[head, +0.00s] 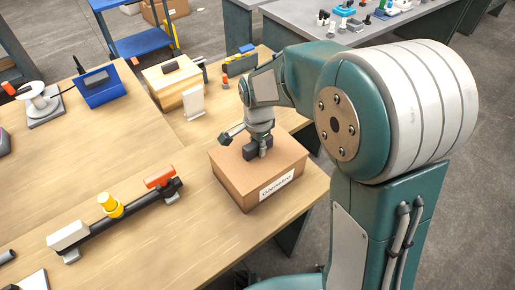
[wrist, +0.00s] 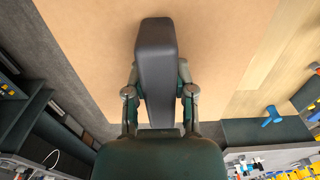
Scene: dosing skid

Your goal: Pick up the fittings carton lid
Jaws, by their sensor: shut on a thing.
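The fittings carton (head: 232,190) is a brown box at the table's right edge, with a white label on its front side. Its flat lid (head: 287,152) lies on top, and no gap under it can be made out. A dark block handle (head: 249,153) stands on the lid. My gripper (head: 259,146) is above the lid with its fingers shut on the handle. In the wrist view the dark handle (wrist: 157,55) runs between the two fingers, with the tan lid (wrist: 225,40) behind it. The handle's lower end is hidden by my gripper.
A black rail with a yellow valve (head: 110,204) and a red lever (head: 160,177) lies left of the carton. A white upright plate (head: 192,104), a wooden box (head: 172,88) and a blue bin (head: 100,88) stand behind. The wooden table between is clear.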

